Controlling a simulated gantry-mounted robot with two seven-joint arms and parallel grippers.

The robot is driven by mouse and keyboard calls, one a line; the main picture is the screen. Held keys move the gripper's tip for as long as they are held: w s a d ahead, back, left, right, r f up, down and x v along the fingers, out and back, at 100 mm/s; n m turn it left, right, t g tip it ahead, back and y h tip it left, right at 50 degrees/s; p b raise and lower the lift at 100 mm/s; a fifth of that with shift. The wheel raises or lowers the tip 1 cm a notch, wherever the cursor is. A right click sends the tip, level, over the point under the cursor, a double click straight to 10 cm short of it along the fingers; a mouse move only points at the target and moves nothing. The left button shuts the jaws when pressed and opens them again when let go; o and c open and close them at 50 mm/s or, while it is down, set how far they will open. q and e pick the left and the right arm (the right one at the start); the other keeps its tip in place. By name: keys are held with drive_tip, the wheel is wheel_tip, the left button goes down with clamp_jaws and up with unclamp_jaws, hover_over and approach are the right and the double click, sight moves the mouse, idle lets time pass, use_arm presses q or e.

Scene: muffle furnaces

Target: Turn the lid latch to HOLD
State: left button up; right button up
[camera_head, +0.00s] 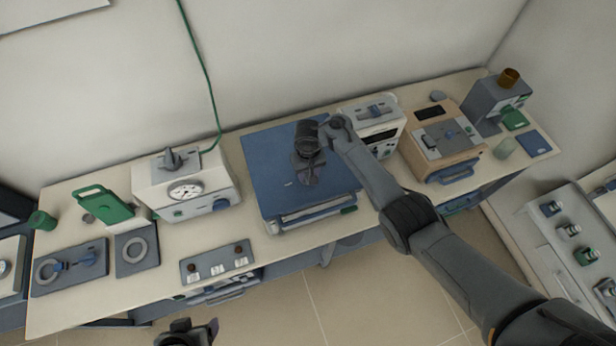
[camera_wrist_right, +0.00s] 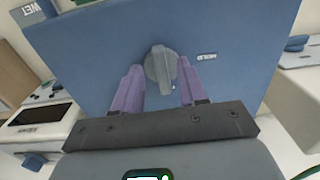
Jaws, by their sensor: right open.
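The blue box (camera_head: 265,160) with the broad flat lid stands mid-bench. My right gripper (camera_head: 309,172) is over its lid and hides the latch in the head view. In the right wrist view, the lid latch (camera_wrist_right: 160,68) is a grey round knob with a raised bar, standing about upright in the picture. A small white label (camera_wrist_right: 207,57), seemingly HOLD, lies to its right. The right gripper's purple fingers (camera_wrist_right: 159,80) are open, one on each side of the knob, with gaps visible. Part of my left gripper (camera_head: 188,332) shows at the bottom edge; its jaws are unclear.
A white unit with a dial (camera_head: 185,191) stands left of the blue box. A white unit (camera_head: 374,113) and a tan unit (camera_head: 440,150) stand to its right. A switch panel (camera_head: 217,264) lies at the front edge. A green cable (camera_head: 205,75) hangs down the wall.

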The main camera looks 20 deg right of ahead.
drive_tip(key=shift+f, duration=0.9)
clamp_jaws()
